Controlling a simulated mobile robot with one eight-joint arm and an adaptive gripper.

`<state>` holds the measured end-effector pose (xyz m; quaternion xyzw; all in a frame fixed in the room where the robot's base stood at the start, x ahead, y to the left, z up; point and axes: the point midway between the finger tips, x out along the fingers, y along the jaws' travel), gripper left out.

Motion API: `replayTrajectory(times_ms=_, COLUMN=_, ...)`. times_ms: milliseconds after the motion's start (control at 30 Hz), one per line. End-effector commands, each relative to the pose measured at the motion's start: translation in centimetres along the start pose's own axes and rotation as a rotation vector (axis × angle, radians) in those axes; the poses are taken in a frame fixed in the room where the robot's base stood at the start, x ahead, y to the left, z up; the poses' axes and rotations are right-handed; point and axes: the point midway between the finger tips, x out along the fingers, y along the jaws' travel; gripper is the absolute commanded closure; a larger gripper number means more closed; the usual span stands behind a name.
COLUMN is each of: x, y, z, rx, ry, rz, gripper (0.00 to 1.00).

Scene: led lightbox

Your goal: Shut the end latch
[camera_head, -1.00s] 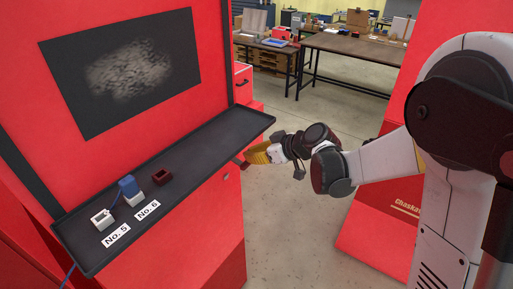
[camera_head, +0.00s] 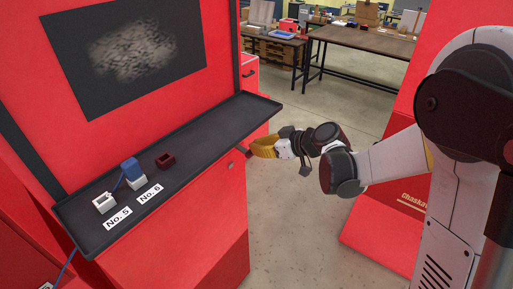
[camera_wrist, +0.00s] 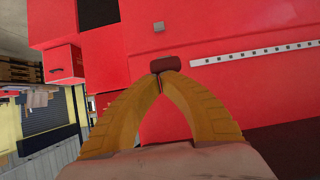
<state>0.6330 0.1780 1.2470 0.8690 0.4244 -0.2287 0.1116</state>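A small dark red block, which looks like the end latch (camera_wrist: 165,64), shows on the red cabinet face just beyond my fingertips in the wrist view. In the head view, its small dark end (camera_head: 247,153) shows at the cabinet's right side, mostly hidden by my gripper (camera_head: 252,150). My gripper (camera_wrist: 163,77) has yellow fingers with their tips together. The tips are at the near edge of the dark red block; I cannot tell if they touch it. Nothing shows held between the fingers.
A black shelf (camera_head: 215,128) juts from the red cabinet. It bears a white holder (camera_head: 104,203), a blue-topped holder (camera_head: 131,170) and a dark red holder (camera_head: 165,160).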

Motion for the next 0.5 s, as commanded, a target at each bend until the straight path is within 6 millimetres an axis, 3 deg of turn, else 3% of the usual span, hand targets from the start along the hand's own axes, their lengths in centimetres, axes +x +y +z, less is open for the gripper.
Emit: replayTrajectory(times_ms=500, x=0.8, y=0.1, z=2.1, rx=0.001, ry=0.14, rz=0.002, gripper=1.0)
